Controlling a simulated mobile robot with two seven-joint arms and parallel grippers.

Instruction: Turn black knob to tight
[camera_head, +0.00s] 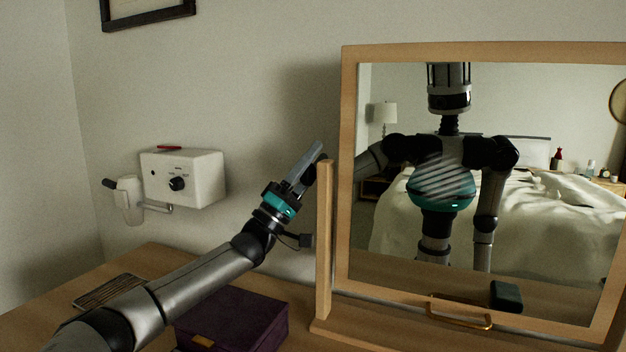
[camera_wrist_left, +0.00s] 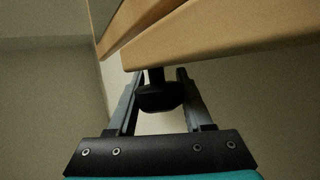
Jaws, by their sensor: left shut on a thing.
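The black knob (camera_wrist_left: 160,96) sits on a short dark stem at the edge of the wooden mirror support in the left wrist view. My left gripper (camera_wrist_left: 159,82) is shut on it, one finger on each side. In the head view my left gripper (camera_head: 316,158) reaches up to the top of the mirror's left post (camera_head: 324,240), and the knob is mostly hidden there by the fingers and post. The mirror frame (camera_head: 349,180) stands upright beside the post. Any marking for tight cannot be seen. My right gripper is not directly in view.
A white wall box (camera_head: 205,180) with its own small dark dial is at the left. A purple box (camera_head: 250,318) and a slatted dark item (camera_head: 110,290) lie on the wooden tabletop (camera_head: 150,262) beneath my left arm. The mirror reflects my body and a bed.

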